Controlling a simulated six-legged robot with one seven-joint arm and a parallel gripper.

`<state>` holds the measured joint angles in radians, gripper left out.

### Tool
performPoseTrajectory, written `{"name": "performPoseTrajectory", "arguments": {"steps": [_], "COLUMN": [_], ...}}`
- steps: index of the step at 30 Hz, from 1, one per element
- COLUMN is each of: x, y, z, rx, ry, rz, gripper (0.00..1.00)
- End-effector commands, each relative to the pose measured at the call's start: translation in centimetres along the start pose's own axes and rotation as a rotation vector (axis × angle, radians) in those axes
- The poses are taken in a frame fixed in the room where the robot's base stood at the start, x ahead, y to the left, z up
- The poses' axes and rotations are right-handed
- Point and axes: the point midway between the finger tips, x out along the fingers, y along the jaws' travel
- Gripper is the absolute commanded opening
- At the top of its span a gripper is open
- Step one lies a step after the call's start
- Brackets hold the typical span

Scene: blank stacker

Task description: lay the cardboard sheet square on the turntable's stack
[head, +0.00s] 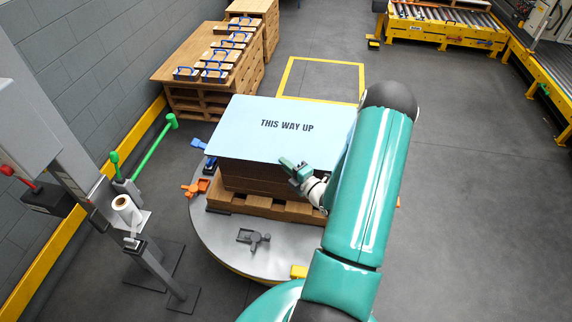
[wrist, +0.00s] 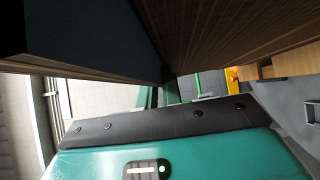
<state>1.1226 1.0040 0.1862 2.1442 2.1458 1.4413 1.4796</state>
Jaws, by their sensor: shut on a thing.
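The cardboard sheet (head: 250,138), pale blue and printed "THIS WAY UP", lies roughly level over the brown stack (head: 262,183) in the head view. It covers the top of the stack and juts past its left side. I cannot tell whether it touches the stack. The stack sits on a wooden pallet (head: 262,207) on the round grey turntable (head: 215,237). My gripper (head: 296,172) is shut on the near edge of the sheet, right of its middle. My arm hides the sheet's right end. In the wrist view, dark and brown surfaces fill the top; the fingertips are unclear.
Orange (head: 196,187) and grey (head: 254,238) clamp-like pieces lie on the turntable. A post with a green handle (head: 160,140) and a paper roll (head: 122,203) stands at left. Wooden pallets (head: 205,72) with blue-handled tools stand behind.

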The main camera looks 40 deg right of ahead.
Motion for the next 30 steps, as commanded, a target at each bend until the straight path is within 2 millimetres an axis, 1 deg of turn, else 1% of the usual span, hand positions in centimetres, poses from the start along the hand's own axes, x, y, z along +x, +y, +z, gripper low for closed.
{"name": "performPoseTrajectory", "arguments": {"steps": [1,3,5,13,16,20,30], "x": [0.0,0.0,0.1,0.1,0.1,-1.6,-8.8], "y": [-0.1,-0.2,-0.2,-0.1,0.2,0.1,0.1], "z": [0.0,0.0,0.0,0.1,0.1,0.2,0.2], "rx": [0.0,0.0,0.0,0.0,0.0,0.001,0.001], "ry": [0.0,0.0,0.0,0.001,0.002,-0.002,-0.002], "rz": [0.001,0.0,0.0,0.0,0.0,-0.001,-0.001], "gripper": [0.0,0.17,0.29,0.29,0.29,0.29,0.29]}}
